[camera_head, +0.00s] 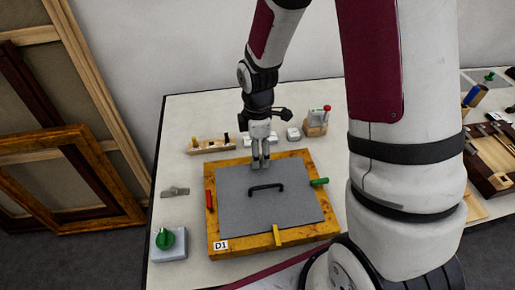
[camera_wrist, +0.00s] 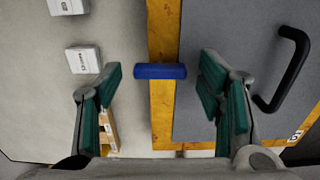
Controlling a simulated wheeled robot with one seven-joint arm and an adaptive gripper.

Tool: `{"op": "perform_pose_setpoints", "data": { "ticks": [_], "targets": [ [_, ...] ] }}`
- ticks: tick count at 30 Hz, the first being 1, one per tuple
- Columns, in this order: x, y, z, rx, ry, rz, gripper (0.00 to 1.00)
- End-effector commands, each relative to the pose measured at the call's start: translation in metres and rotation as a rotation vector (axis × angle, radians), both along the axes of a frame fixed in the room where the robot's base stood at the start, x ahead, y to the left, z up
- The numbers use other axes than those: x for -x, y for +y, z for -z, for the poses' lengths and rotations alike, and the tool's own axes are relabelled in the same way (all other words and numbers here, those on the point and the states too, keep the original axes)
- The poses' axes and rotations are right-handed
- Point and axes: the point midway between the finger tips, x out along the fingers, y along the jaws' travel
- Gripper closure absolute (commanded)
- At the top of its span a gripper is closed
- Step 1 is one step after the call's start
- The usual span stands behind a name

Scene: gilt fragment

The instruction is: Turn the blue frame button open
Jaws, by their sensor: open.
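The blue frame button (camera_wrist: 160,71) is a short bar lying across the golden wooden frame rail (camera_wrist: 165,120). Its right end reaches the edge of the grey panel (camera_wrist: 235,100), and its left end juts past the rail's outer edge. My gripper (camera_wrist: 161,80) is open, one green-padded finger on each side of the button, with gaps on both sides. In the head view my gripper (camera_head: 260,165) points down at the back rail of the frame (camera_head: 217,238) and hides the blue button. The grey panel (camera_head: 300,205) carries a black handle (camera_head: 266,187).
A red button (camera_head: 209,200) lies along the left rail. A green button (camera_head: 320,181) crosses the right rail and a yellow one (camera_head: 277,235) the front rail. A wooden rack (camera_head: 212,145) and white boxes (camera_head: 293,133) stand behind. A green knob box (camera_head: 168,243) stands front left.

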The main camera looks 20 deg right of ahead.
Motion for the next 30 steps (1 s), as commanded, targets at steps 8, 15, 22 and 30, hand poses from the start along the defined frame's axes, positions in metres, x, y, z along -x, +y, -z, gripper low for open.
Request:
{"op": "perform_pose_setpoints", "data": {
  "ticks": [8,15,22,30],
  "targets": [
    [0.0001,0.0001,0.0004,0.0,0.0,0.0,0.47],
    [0.0001,0.0002,0.0003,0.0,0.0,0.0,0.86],
    [0.0002,0.0002,0.0003,0.0,0.0,0.02,0.86],
    [0.0002,0.0006,0.0,-0.001,0.001,0.147,0.86]
  ]
}}
